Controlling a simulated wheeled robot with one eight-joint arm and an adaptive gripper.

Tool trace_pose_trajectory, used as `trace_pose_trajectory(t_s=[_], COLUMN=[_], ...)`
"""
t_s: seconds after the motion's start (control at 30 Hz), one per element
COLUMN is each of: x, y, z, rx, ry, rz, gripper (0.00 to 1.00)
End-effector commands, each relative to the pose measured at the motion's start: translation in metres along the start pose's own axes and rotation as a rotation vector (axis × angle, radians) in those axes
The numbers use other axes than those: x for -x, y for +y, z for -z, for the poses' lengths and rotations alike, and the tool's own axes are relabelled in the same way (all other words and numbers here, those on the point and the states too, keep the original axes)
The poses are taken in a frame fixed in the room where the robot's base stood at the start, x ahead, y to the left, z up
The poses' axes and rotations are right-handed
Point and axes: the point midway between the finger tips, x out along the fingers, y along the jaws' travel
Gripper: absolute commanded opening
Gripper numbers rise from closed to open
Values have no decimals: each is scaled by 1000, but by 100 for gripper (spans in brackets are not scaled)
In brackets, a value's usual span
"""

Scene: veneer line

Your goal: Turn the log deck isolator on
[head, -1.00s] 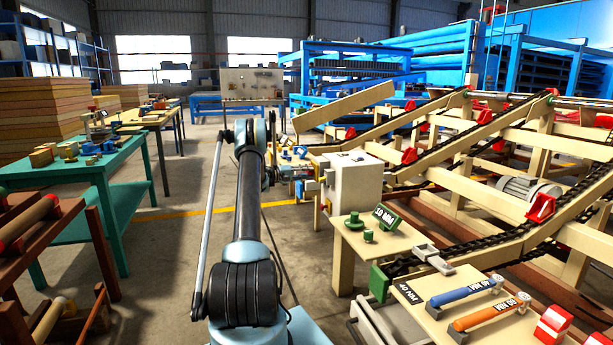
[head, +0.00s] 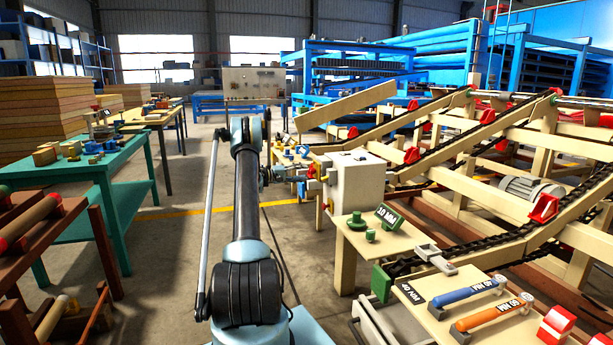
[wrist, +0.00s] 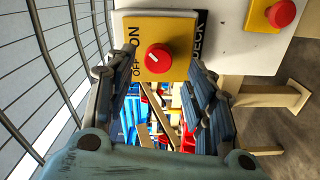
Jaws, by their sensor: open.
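The log deck isolator is a red round knob (wrist: 158,58) on a yellow plate (wrist: 178,30) in the wrist view. The words ON and OFF stand along the plate's left side, ON above OFF. A small white mark shows on the knob; exactly where it points I cannot tell. My gripper (wrist: 150,78) is open, one dark blue finger on each side of the knob's lower part, with nothing held. Contact with the knob cannot be judged. In the head view the isolator is small beside the cream cabinet (head: 358,185), partly hidden by my arm's end.
A second red button (wrist: 281,13) on a yellow box sits right of the isolator. A chain log deck (head: 470,150) stands right of the cabinet. A cream table (head: 425,292) with orange and blue handled tools is front right. A green table (head: 120,165) stands left, with open floor between.

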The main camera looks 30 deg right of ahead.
Motion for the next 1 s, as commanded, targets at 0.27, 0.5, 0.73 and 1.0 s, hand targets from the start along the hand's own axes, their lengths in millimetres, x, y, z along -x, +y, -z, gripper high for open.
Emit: trace_pose_trajectory(t_s=[0.27, 0.5, 0.73, 1.0], x=[53, 74, 77, 77], y=[-1, -1, -1, -1], z=[0, 0, 0, 0], rx=[0, 0, 0, 0], ry=[2, 0, -1, -1], rz=[1, 1, 1, 0], gripper=[50, 50, 50, 50])
